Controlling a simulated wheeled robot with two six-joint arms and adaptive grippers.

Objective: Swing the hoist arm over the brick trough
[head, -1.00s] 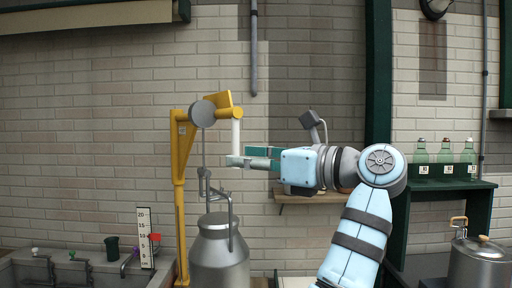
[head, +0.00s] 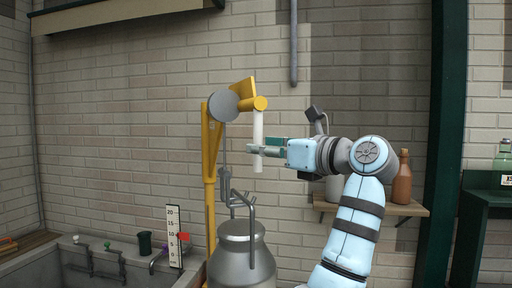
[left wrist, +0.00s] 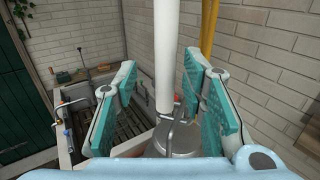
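The yellow hoist (head: 211,165) stands left of centre in the head view. Its short yellow arm has a grey drum and a white upright handle (head: 258,128) hanging from its end. A grey metal churn (head: 240,262) stands below; a grey hanging rod reaches its bail, and I cannot tell if it is hooked. The trough (head: 45,265) is at lower left. My left gripper (head: 262,150) is at the white handle. In the left wrist view the handle (left wrist: 167,60) stands between the spread green-padded fingers (left wrist: 165,105), apparently touching neither. My right gripper is not in view.
A gauge board (head: 174,235) with a red pointer and taps (head: 107,247) stand along the trough's back edge. A wooden shelf (head: 385,207) with a brown bottle (head: 402,178) lies behind my left arm. A dark green post (head: 442,150) rises at right.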

